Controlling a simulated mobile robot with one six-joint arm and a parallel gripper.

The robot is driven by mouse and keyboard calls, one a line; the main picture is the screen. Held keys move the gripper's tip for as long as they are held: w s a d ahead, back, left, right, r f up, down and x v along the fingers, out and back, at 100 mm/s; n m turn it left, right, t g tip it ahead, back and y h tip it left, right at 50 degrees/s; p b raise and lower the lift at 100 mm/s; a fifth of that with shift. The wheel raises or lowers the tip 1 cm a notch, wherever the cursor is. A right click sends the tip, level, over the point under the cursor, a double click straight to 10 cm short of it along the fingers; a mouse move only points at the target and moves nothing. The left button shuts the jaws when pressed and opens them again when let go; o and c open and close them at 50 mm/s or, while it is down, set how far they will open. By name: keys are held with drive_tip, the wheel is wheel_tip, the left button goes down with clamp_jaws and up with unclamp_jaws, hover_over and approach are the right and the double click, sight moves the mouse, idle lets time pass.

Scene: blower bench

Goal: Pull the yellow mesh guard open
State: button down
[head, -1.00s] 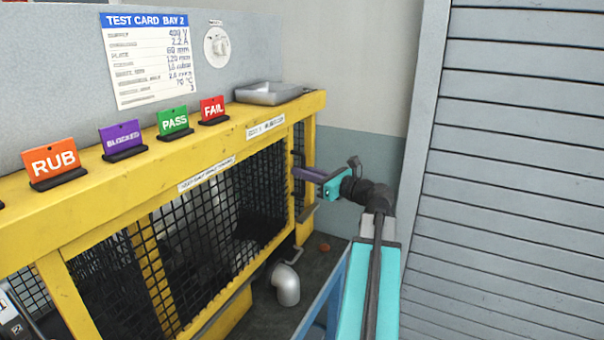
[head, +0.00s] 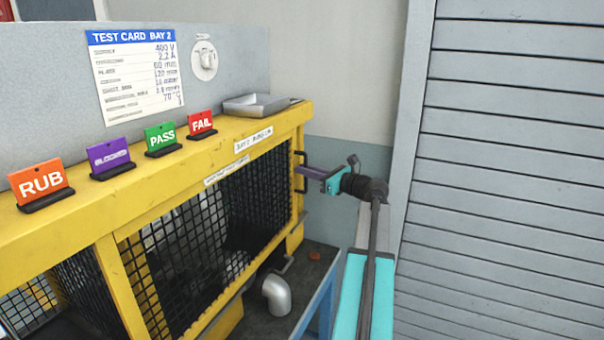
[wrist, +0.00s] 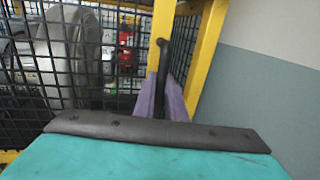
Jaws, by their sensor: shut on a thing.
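The yellow mesh guard (head: 255,205) is a panel of black mesh along the front of the yellow bench frame. A black bar handle (head: 302,158) stands at its right end. My gripper (head: 309,173), with purple fingers, is shut on this handle from the right. In the wrist view the upright black handle (wrist: 162,60) runs down between the purple fingers (wrist: 160,100). The fingers hide its lower part. The mesh (wrist: 100,70) shows to the left of the handle, with a yellow post (wrist: 206,45) to its right.
A grey pipe elbow (head: 277,294) is below. A grey slatted shutter (head: 510,180) is close on the right of my arm.

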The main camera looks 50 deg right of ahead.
drive_tip(key=shift+w+d+r, duration=0.1)
drive_tip(key=shift+w+d, duration=0.15)
drive_tip(key=shift+d, duration=0.6)
drive_tip(key=shift+w+d, duration=0.25)
drive_tip(key=shift+d, duration=0.6)
drive_tip(key=c, duration=2.1)
unclamp_jaws()
drive_tip(key=shift+s, duration=0.1)
drive_tip(key=s, duration=0.4)
drive_tip(key=s+b, duration=0.1)
drive_tip(key=s, duration=0.4)
drive_tip(key=s+d+b, duration=0.1)
drive_tip(key=s, duration=0.3)
drive_tip(key=shift+s, duration=0.3)
